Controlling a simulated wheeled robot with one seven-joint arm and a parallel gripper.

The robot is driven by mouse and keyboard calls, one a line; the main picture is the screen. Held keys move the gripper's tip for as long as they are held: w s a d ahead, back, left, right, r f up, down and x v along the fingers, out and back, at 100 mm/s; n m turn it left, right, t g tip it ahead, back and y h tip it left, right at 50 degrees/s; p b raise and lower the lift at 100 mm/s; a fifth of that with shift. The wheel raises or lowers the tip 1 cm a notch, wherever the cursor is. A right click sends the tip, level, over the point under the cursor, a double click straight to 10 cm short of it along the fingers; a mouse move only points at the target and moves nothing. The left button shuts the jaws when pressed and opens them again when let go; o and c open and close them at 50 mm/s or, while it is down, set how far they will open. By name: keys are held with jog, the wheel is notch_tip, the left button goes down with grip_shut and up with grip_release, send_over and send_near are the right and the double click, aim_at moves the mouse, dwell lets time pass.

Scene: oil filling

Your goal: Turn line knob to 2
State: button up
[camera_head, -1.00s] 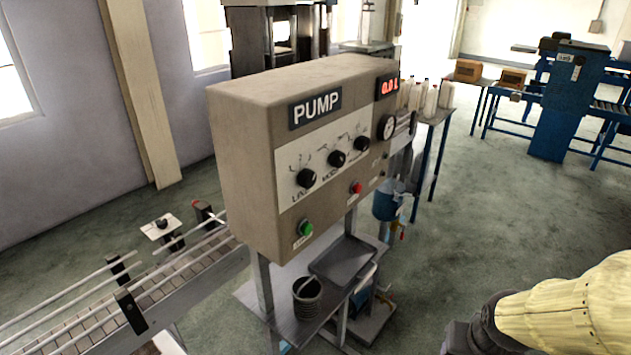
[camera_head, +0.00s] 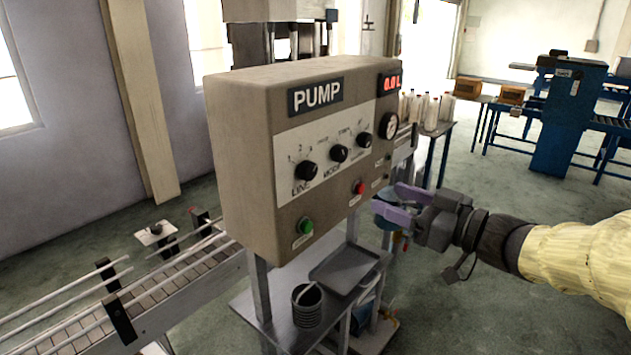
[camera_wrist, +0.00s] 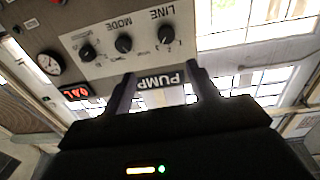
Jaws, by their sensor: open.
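The grey-brown pump box (camera_head: 240,160) stands in the middle of the head view, with a PUMP sign on its front. The line knob (camera_head: 307,171) is the black left knob of three on the pale panel, with small numbers above it. It also shows in the wrist view (camera_wrist: 165,34), which is turned upside down; its exact setting is too small to read. My gripper (camera_head: 388,202) is open and empty, to the right of the box's front, below and right of the knobs. Its two fingers (camera_wrist: 158,88) appear over the PUMP sign in the wrist view.
The mode knob (camera_head: 339,153) and a third knob (camera_head: 364,139) sit beside the line knob. A green button (camera_head: 305,226), red button (camera_head: 358,188) and gauge (camera_head: 389,125) are on the same front. A conveyor (camera_head: 165,295) runs at the lower left.

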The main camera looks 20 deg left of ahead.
aim_at(312, 171)
jog(key=shift+s+a+n+g, duration=0.15)
jog(key=shift+s+n+g, duration=0.15)
jog(key=shift+g, duration=0.1)
jog(key=shift+a+r, duration=0.1)
jog(key=p+x, duration=0.4)
jog(key=x, duration=1.3)
jog(key=shift+w+a+r, duration=0.1)
jog(key=shift+a+r, duration=0.05)
jog(key=c, duration=1)
